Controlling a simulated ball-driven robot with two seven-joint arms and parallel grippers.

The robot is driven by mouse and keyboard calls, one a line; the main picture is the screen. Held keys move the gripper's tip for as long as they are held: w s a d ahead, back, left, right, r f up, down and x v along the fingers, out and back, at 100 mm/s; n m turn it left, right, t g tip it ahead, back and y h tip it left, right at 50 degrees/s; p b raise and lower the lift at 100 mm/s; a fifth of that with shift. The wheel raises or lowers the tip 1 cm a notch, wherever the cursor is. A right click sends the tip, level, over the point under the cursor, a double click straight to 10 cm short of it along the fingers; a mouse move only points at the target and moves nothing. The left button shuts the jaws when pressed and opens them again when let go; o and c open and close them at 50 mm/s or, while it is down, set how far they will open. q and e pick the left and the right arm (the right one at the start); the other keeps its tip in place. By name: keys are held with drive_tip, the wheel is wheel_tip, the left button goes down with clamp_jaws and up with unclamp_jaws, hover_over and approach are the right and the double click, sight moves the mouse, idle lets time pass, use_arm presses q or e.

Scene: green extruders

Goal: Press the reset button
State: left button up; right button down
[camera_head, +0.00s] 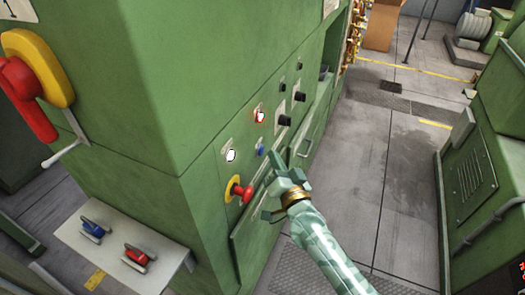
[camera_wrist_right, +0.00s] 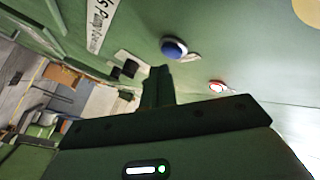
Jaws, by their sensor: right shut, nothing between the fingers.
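A green machine panel carries several buttons. A blue button (camera_head: 261,150) sits between a white lit button (camera_head: 230,155) and black knobs; it also shows in the right wrist view (camera_wrist_right: 173,48). A red-ringed lit button (camera_head: 260,116) is above it and shows in the wrist view (camera_wrist_right: 217,87). No label reading reset is legible. My right gripper (camera_head: 277,165) is shut and empty, close to the panel, just right of and below the blue button. Its fingers (camera_wrist_right: 157,84) point toward the panel, apart from the blue button in the wrist view. My left gripper is out of view.
A red emergency knob on a yellow base (camera_head: 239,190) sticks out lower left of my gripper. A red and yellow rotary switch (camera_head: 35,80) is on the machine's left face. A shelf (camera_head: 150,240) with padlock-like items is below. Grey floor (camera_head: 350,160) is clear to the right.

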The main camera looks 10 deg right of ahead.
drive_tip(key=shift+a, duration=0.1)
drive_tip(key=shift+w+a, duration=0.25)
idle(0.3)
drive_tip(key=shift+w+a, duration=0.2)
drive_tip(key=shift+a, duration=0.1)
idle(0.6)
idle(0.4)
drive_tip(key=shift+s+d+p, duration=0.45)
drive_tip(key=shift+d, duration=0.2)
drive_tip(key=s+d, duration=0.1)
drive_tip(key=d, duration=0.1)
drive_tip(key=s+d+p, duration=0.1)
drive_tip(key=d, duration=0.1)
drive_tip(key=shift+s, duration=0.4)
